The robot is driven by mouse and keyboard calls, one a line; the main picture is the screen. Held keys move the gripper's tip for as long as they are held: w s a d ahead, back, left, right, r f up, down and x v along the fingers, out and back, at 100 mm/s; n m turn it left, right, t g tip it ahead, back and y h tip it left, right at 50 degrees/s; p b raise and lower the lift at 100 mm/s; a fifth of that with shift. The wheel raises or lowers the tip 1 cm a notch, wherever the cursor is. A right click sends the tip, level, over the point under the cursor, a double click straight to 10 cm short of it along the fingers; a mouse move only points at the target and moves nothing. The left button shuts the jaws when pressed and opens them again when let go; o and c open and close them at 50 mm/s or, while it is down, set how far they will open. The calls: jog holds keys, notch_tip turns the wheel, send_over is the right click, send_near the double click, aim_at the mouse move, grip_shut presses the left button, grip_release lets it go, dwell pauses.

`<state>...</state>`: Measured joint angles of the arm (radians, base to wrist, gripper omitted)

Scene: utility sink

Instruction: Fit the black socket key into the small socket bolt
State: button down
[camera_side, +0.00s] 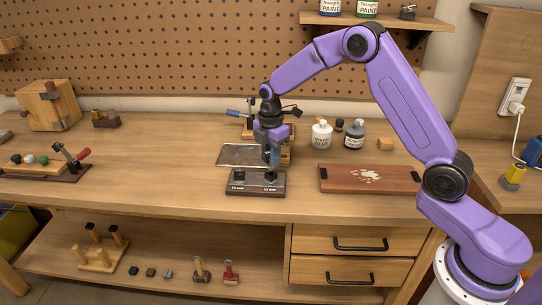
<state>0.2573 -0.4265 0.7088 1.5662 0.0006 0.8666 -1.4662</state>
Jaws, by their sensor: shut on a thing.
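My gripper (271,163) points straight down over the right half of a dark block (256,189) near the front of the bench. The block carries two labelled positions. A black bolt (239,175) stands at its left one. My gripper is shut on a small dark thing, which I take to be the black socket key (270,175), just above or at the right position. The key is mostly hidden by the fingers. The bolt under it cannot be made out, and I cannot tell whether the key touches it or sits in it.
A grey plate (237,155) lies behind the block. A wooden stand with a blue-handled tool (234,113) is behind my gripper. A reddish board (350,180) lies to the right, with a glue bottle (321,135) and a dark bottle (354,136) behind it.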

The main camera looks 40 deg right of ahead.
jog(key=shift+f, duration=1.45)
dwell(0.6)
jog(key=c, duration=0.9)
grip_release()
notch_tip(320, 180, up, 17)
jog(key=shift+r, duration=0.2)
jog(key=shift+s, duration=0.1)
